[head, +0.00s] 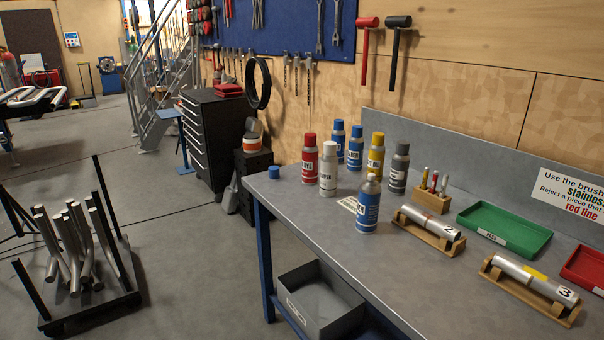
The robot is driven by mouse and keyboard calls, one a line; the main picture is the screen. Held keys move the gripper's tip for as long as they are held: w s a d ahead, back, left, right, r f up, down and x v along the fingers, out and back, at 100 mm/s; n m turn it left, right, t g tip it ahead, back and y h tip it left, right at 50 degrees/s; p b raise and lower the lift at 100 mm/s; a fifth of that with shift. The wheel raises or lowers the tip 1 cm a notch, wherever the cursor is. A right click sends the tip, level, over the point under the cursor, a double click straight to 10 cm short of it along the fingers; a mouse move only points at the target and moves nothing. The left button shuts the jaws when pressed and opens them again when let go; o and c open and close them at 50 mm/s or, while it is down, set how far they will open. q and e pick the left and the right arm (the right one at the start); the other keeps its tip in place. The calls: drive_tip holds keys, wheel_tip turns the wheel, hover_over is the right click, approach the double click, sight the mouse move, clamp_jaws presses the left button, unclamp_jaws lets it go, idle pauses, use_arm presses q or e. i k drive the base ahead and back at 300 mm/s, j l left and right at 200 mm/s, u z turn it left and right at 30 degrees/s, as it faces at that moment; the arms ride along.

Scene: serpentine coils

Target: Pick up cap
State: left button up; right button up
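A small blue cap (274,173) sits by itself on the grey workbench (300,205), close to the bench's far left corner. A blue spray can (368,208) stands upright nearer the front of the group, and its top shows a bare silver dome and nozzle with no cap. Neither of my grippers shows in the head view.
Several capped cans stand right of the cap, the red can (310,155) closest. Wooden cradles hold metal tubes (428,222), beside a green tray (503,228) and pen holder (431,200). A grey bin (318,300) sits below. The bench front left is clear.

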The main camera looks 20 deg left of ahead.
sight(274, 171)
drive_tip(key=i+j+z, duration=0.15)
drive_tip(key=j+z, duration=0.2)
drive_tip(key=i+j+z, duration=0.1)
drive_tip(key=j+z, duration=0.25)
drive_tip(key=i+j+z, duration=0.1)
drive_tip(key=j+z, duration=0.15)
drive_tip(key=j, duration=0.65)
drive_tip(key=j+z, duration=0.2)
drive_tip(key=j, duration=1.6)
